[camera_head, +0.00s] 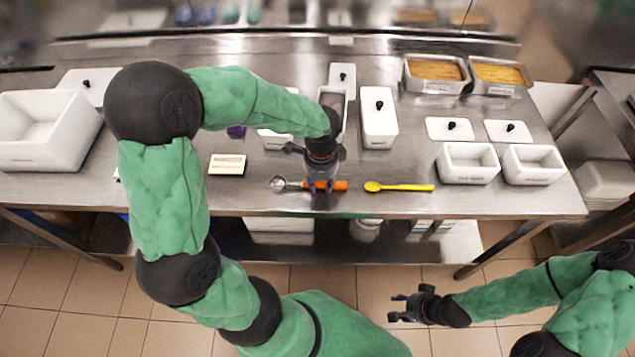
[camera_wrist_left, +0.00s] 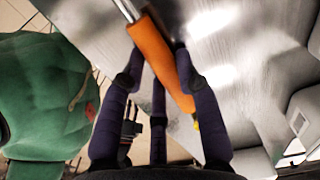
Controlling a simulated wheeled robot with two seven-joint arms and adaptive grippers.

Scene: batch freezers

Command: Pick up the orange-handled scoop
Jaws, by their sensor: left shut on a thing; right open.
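The orange-handled scoop (camera_head: 337,185) lies near the front edge of the steel table, its metal bowl to the left and its orange handle to the right. My left gripper (camera_head: 318,186) points down over it and is shut on the orange handle. In the left wrist view the orange handle (camera_wrist_left: 160,58) runs between the fingers (camera_wrist_left: 155,90), with the metal shaft at the top. I cannot tell whether the scoop is touching the table. My right gripper (camera_head: 405,308) is open and empty, in front of the table at the lower right.
A yellow spoon (camera_head: 400,187) lies just right of the scoop. A small label card (camera_head: 227,164) lies to the left. White lidded containers (camera_head: 379,124) stand behind, white tubs (camera_head: 468,170) at right, and steel pans (camera_head: 434,86) of yellow food at back right.

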